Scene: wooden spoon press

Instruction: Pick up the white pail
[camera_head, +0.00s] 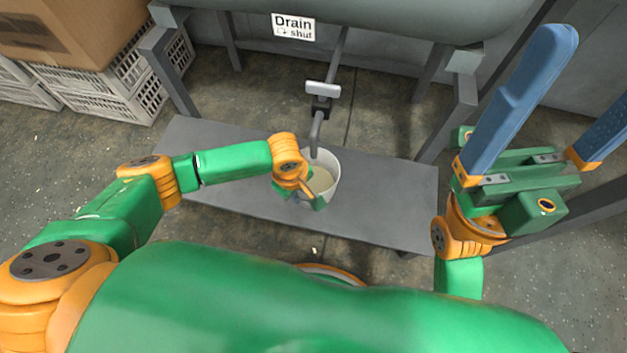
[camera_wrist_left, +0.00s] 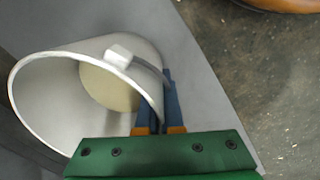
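The white pail (camera_head: 333,168) stands on a grey low platform (camera_head: 400,200) below the drain pipe's spout. A pale cream content or bottom shows inside it. In the left wrist view the pail (camera_wrist_left: 45,85) fills the left half, with a light block-like piece (camera_wrist_left: 118,53) at its rim. My left gripper (camera_head: 312,198) is at the pail's near side. In the left wrist view its blue fingers (camera_wrist_left: 158,108) are close together, one inside and one outside the rim, pinching the wall. My right gripper (camera_head: 590,75) is wide open and empty, raised at the right.
A grey tank (camera_head: 380,15) with a "Drain shut" sign (camera_head: 293,27) is above the platform. Its pipe (camera_head: 317,130) and valve handle (camera_head: 322,88) hang over the pail. Metal legs (camera_head: 168,70) flank it. White crates (camera_head: 110,85) and a cardboard box (camera_head: 70,30) stand at left.

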